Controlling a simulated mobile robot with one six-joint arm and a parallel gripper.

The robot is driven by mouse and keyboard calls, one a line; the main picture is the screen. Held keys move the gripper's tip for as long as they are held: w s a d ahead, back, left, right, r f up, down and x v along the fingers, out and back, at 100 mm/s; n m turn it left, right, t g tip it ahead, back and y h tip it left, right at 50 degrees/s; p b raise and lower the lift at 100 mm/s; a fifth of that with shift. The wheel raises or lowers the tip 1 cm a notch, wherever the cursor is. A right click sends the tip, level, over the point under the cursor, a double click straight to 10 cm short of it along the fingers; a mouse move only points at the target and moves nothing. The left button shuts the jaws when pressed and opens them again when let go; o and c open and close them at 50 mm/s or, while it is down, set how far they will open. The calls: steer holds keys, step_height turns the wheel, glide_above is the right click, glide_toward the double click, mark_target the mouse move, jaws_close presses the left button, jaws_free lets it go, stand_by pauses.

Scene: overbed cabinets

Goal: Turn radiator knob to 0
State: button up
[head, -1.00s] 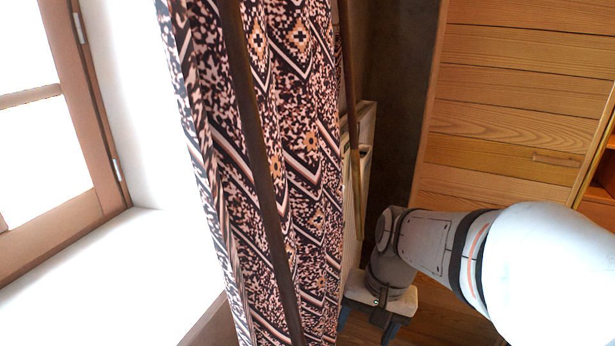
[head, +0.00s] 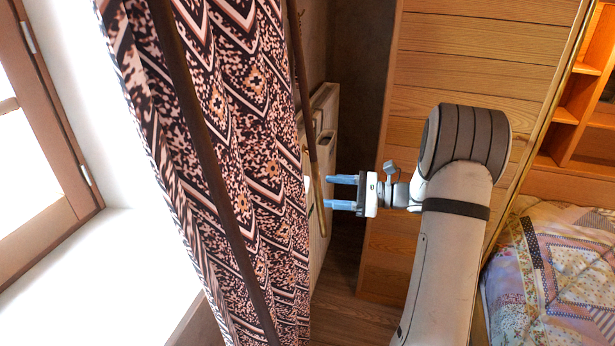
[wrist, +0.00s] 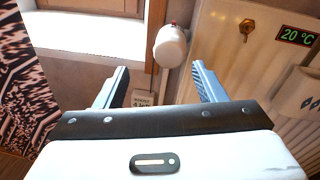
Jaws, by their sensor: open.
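The radiator knob (wrist: 170,47) is a white rounded cylinder with a small red mark on top. It shows in the wrist view beside the radiator's left edge, ahead of and between my finger directions. The cream radiator (wrist: 255,60) has a display (wrist: 297,36) reading 20 °C. In the head view, the radiator (head: 324,110) stands partly behind the curtain, and I cannot make out the knob there. My gripper (head: 334,192) is open with blue fingers pointing left toward the radiator. In the wrist view, the gripper (wrist: 158,68) is empty, its fingers apart from the knob.
A patterned curtain (head: 240,150) hangs left of the gripper, with a thin wooden pole (head: 309,110) close to the fingertips. A window (head: 45,130) is at the left. A wood-panelled cabinet (head: 460,75) stands behind my arm. A bed with a patchwork cover (head: 560,265) is at the right.

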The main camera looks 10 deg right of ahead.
mark_target(308, 184)
steer(key=shift+m+t, duration=0.3)
steer(key=shift+t, duration=0.1)
steer(key=x, duration=0.5)
steer(key=w+p+x, duration=0.1)
steer(key=x, duration=0.1)
steer(key=shift+d+r, duration=0.1)
steer(key=shift+r, duration=0.15)
steer(key=shift+c, duration=0.5)
steer(key=c, duration=0.9)
